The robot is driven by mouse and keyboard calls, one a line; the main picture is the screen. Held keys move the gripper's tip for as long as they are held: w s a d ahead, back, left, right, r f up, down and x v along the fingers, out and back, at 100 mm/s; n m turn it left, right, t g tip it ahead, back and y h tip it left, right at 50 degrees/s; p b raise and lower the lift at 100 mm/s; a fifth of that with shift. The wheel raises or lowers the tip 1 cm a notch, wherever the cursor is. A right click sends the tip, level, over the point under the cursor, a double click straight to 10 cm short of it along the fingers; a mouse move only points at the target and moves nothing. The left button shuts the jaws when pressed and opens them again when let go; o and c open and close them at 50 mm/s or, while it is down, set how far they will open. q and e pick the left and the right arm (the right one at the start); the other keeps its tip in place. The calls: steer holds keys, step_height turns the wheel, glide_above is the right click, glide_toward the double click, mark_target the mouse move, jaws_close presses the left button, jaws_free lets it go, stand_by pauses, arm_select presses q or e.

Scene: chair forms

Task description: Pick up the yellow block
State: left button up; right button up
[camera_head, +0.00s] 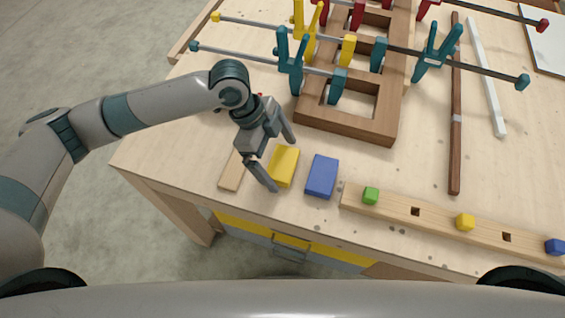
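The yellow block (285,167) lies flat on the light wooden table near its front left edge. My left gripper (279,164) is open, with one finger at the block's far side and the other at its near left side. The gripper's palm is just left of the block, and I cannot tell whether the fingers touch it. My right gripper is not in view.
A blue block (321,176) lies close to the right of the yellow block. A wooden bar (390,208) with small coloured cubes lies farther right. A wooden frame with clamps (348,126) stands behind. A thin wooden strip (233,171) lies left, partly behind the gripper.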

mark_target(280, 162)
arm_select(q)
steer(key=c, duration=1.1)
steer(key=shift+c, duration=0.2)
steer(key=shift+r, duration=0.2)
steer(key=shift+r, duration=0.25)
step_height(280, 162, up, 3)
steer(key=shift+r+b, duration=0.15)
steer(key=shift+b, duration=0.85)
steer(key=s+d+r+b, duration=0.2)
steer(key=s+d+r, duration=0.4)
steer(key=s, duration=0.4)
steer(key=shift+r, duration=0.45)
